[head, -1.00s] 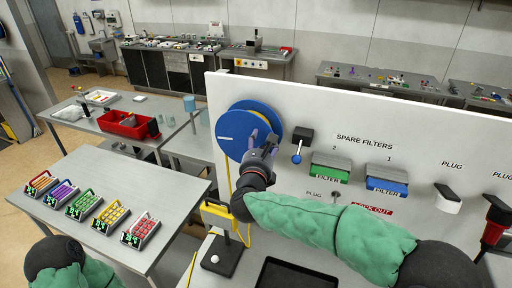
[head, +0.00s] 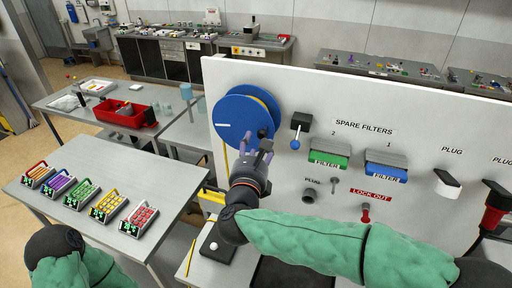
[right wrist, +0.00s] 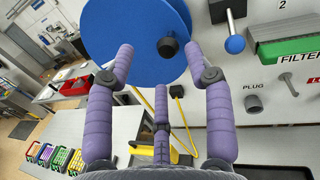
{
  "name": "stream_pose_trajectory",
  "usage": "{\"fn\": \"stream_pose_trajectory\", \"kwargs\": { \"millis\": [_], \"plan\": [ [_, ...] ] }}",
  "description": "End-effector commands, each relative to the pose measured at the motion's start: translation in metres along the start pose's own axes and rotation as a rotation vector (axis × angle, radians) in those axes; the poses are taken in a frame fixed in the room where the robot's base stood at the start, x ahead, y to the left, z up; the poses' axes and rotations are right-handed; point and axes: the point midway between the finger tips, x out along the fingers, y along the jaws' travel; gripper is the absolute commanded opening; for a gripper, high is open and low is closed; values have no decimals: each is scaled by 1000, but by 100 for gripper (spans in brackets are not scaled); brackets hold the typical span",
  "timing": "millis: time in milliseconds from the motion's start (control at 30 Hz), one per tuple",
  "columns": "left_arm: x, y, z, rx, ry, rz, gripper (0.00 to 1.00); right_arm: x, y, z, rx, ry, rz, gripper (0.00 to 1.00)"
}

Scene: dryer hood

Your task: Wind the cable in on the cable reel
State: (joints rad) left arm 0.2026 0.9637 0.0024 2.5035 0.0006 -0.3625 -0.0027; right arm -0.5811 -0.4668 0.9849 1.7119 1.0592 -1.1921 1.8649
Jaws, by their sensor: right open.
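The cable reel (head: 234,117) is a blue disc on the white panel, with a dark crank knob (head: 263,132) at its lower right. The reel (right wrist: 120,35) and knob (right wrist: 167,47) also fill the top of the right wrist view. The yellow cable (head: 225,165) hangs below the reel; a loop of it (right wrist: 187,130) shows between my fingers. My right gripper (head: 260,152) is open and empty, just below the knob. In the wrist view its purple fingers are spread, with the knob between the upper two tips, seemingly untouched. My left gripper is out of view.
Right of the reel, a blue-tipped lever (head: 296,140), filter slots (head: 330,158) and plug sockets stick out of the panel. Below is a black base with a white ball (head: 213,246). A table (head: 95,180) with several coloured racks stands at left.

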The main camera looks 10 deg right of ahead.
Motion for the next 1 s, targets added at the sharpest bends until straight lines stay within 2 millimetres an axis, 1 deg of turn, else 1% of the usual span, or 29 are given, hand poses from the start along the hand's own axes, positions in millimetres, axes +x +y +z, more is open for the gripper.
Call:
{"fn": "stream_pose_trajectory", "kwargs": {
  "millis": [33,67,100,167,267,367,1000],
  "plan": [
    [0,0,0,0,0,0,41,0,0,0,-3,0,0,37],
    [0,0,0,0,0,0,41,0,0,0,-9,0,0,28],
    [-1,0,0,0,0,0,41,0,0,0,-26,0,-1,17],
    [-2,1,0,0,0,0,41,0,1,1,-74,-1,-4,0],
    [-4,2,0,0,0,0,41,0,3,4,-219,-3,-11,0],
    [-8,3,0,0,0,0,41,-1,5,7,-426,-4,-23,0],
    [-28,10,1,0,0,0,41,-8,20,25,-1835,52,-110,0]
  ]
}}
